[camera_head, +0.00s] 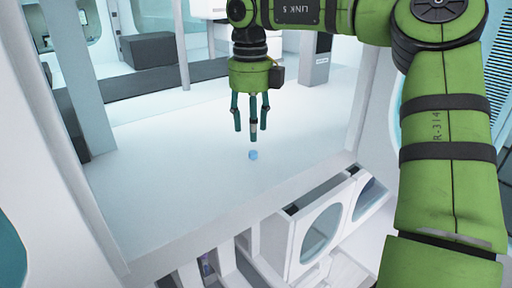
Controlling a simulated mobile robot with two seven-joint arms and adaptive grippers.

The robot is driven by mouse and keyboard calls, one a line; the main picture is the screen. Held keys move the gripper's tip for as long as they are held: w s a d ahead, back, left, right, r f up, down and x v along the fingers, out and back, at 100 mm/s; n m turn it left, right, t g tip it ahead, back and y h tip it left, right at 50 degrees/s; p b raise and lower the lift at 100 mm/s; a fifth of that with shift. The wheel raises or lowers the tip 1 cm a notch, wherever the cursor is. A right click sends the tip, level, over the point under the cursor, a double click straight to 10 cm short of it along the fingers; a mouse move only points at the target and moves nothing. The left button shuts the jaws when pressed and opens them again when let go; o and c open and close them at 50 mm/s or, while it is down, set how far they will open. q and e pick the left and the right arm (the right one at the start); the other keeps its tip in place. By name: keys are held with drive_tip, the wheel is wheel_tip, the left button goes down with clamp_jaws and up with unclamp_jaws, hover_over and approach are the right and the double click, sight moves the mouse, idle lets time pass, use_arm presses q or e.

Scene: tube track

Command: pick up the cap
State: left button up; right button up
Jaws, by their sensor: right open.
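A small light-blue cap (253,155) shows near the middle of the head view, against a pale flat surface. My right gripper (252,128) hangs with its teal fingers pointing down, just above the cap in the picture. The fingers are spread, with nothing between them. A gap shows between the fingertips and the cap. My left gripper is not in view.
The pale surface (170,190) around the cap is clear. White units with round windows (322,232) stand below at the lower right. Upright pale posts stand at left and right. A dark grey block (148,50) stands far back.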

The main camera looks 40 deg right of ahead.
sight(253, 152)
drive_tip(key=f, duration=0.1)
drive_tip(key=f+p, duration=0.1)
drive_tip(key=s+f, duration=0.1)
drive_tip(key=shift+a, duration=0.25)
drive_tip(key=shift+w+d+f+p, duration=0.15)
drive_tip(key=shift+f, duration=0.45)
drive_tip(key=shift+w+d+f+p, duration=0.1)
drive_tip(key=shift+d+f+p, duration=0.05)
drive_tip(key=shift+f, duration=0.7)
drive_tip(key=c, duration=0.8)
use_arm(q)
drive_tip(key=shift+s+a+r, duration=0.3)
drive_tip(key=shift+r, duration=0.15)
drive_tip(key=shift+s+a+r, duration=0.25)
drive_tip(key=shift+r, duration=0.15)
use_arm(e)
drive_tip(key=shift+r, duration=0.1)
